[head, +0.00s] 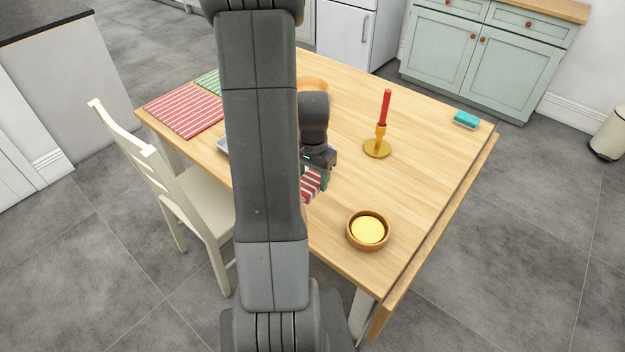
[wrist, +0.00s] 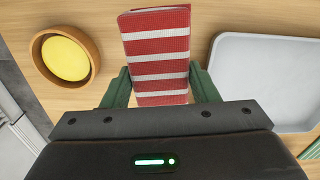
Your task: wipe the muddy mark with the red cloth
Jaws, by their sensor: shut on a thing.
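My gripper (head: 318,170) is shut on the red cloth (head: 312,184), which has white stripes and is folded. The cloth also shows between the two green fingers in the wrist view (wrist: 158,60). It is over the wooden table (head: 345,75); I cannot tell whether it touches the top. The muddy mark is not visible in either view; my arm hides part of the table in the head view.
A wooden bowl (head: 351,240) with yellow contents stands near the front edge. A candlestick with a red candle (head: 385,108) stands right of my gripper. A grey tray (wrist: 265,85), a red striped mat (head: 185,110), a teal sponge (head: 466,119) and a chair (head: 190,190) are also around.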

